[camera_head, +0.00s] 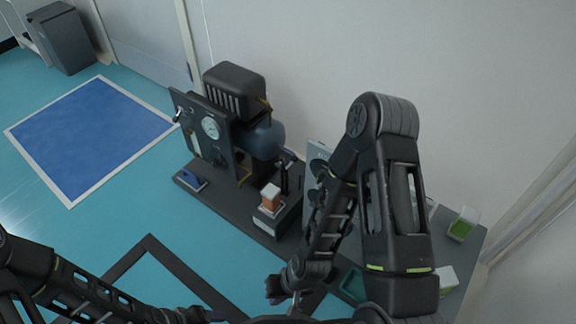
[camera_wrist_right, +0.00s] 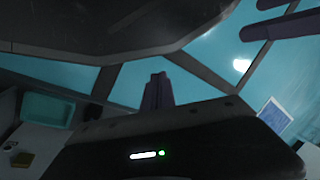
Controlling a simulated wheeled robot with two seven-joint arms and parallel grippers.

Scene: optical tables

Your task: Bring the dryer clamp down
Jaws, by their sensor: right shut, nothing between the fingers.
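A dark apparatus, likely the dryer, stands on the bench against the wall. It has an upright panel (camera_head: 222,150) with a round white gauge (camera_head: 210,127), a rounded grey-blue vessel (camera_head: 264,140) and a ribbed black box (camera_head: 235,92) on top. I cannot single out its clamp for certain. My right gripper (camera_head: 274,290) is low in front of the bench, apart from the apparatus. Its fingers (camera_wrist_right: 157,92) are together and empty in the right wrist view. My left gripper (camera_head: 195,316) is at the bottom edge, partly cut off, its fingers unclear.
An orange-and-white block (camera_head: 270,197) sits on a dark box beside the apparatus. A blue item (camera_head: 193,180) lies on the bench's left end. A green-and-clear container (camera_head: 464,223) stands at right. My right arm hides part of the bench. Floor at left is open.

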